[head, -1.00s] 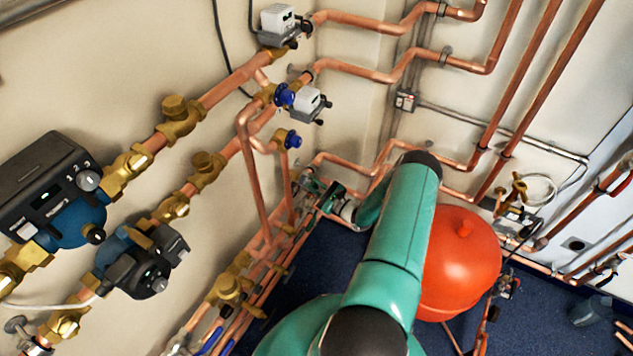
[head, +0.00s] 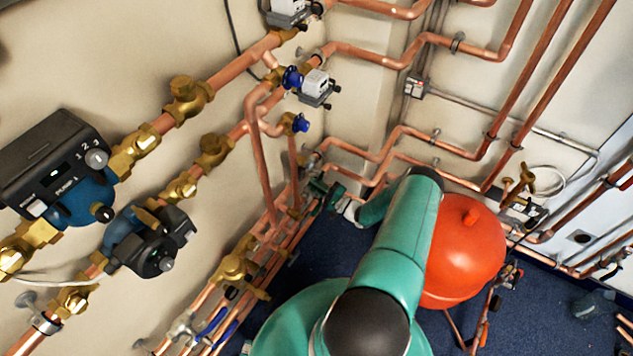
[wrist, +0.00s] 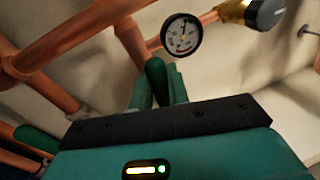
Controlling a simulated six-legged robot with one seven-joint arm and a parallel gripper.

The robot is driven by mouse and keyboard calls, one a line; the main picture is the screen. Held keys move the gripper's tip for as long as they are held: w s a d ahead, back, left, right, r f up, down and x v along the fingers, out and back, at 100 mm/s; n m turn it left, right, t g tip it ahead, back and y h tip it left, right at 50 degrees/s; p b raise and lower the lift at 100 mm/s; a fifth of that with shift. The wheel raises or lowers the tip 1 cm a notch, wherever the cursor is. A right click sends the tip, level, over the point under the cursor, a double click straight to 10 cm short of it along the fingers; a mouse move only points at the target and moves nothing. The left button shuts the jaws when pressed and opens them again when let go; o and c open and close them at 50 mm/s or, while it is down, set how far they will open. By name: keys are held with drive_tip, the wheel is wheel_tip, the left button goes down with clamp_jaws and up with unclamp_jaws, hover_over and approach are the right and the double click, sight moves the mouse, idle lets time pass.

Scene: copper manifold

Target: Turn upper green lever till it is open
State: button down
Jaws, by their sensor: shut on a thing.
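My gripper (wrist: 160,90) is in the middle of the wrist view. Its two teal fingers are shut on a dark green lever (wrist: 155,72), which stands up between them. A second dark green lever (wrist: 38,138) shows at the lower left of the wrist view, apart from the fingers. In the head view my gripper (head: 334,196) is beside the low copper pipes in the corner. The held lever is too small there to make out clearly. The valve body under the lever is hidden by my gripper in the wrist view.
A round pressure gauge (wrist: 182,35) and a brass valve with a grey cap (wrist: 262,12) are close beyond my fingers. A copper pipe (wrist: 85,38) crosses at left. A red tank (head: 465,255) stands right beside my arm. Pumps and pipes line the left wall (head: 90,75).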

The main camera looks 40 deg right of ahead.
drive_tip(key=shift+f+n+y, duration=0.4)
drive_tip(key=shift+f+n, duration=0.2)
drive_tip(key=shift+n, duration=0.5)
drive_tip(key=c, duration=1.4)
unclamp_jaws()
drive_tip(key=v, duration=1.4)
drive_tip(key=shift+a+r, duration=0.1)
drive_tip(key=shift+r, duration=0.05)
